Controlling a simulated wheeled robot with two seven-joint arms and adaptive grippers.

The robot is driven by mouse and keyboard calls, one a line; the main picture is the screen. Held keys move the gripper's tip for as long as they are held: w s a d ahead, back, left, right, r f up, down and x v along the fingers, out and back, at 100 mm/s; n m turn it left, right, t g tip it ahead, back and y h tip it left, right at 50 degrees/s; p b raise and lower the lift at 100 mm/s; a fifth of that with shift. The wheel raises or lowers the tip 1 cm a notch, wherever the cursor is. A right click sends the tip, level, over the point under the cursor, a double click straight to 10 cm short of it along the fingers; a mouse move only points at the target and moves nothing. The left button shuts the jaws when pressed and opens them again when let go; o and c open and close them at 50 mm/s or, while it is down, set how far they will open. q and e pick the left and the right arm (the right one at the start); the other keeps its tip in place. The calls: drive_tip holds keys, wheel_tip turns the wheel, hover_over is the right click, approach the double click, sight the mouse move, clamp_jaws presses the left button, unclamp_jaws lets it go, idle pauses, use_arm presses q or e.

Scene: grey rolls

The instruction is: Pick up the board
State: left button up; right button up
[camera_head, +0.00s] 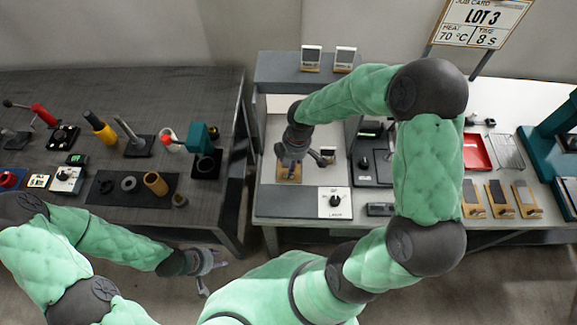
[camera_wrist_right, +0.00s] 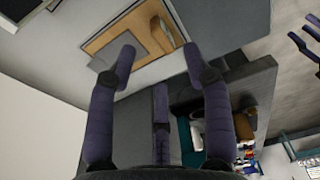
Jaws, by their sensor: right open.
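A wooden board (camera_head: 289,177) with a grey plate on it lies on the bench under the shelf, directly below my right gripper.
Three similar boards (camera_head: 500,199) lie at the right of the bench near a red tray (camera_head: 477,151). A dial box (camera_head: 335,202) stands at the front edge. Two cards stand on the grey shelf (camera_head: 280,68). The dark left table (camera_head: 215,100) carries several tools.

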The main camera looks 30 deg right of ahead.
sight(289, 162)
drive_tip(key=shift+w+f, duration=0.1)
drive_tip(key=shift+f, duration=0.7)
drive_tip(key=f, duration=0.1)
drive_tip(key=f+b, duration=0.1)
drive_tip(key=f, duration=0.1)
drive_tip(key=f+b, duration=0.1)
drive_tip(key=f, duration=0.1)
drive_tip(key=shift+w+a, duration=0.1)
drive_tip(key=shift+a, duration=0.2)
drive_tip(key=shift+r, duration=0.1)
clamp_jaws()
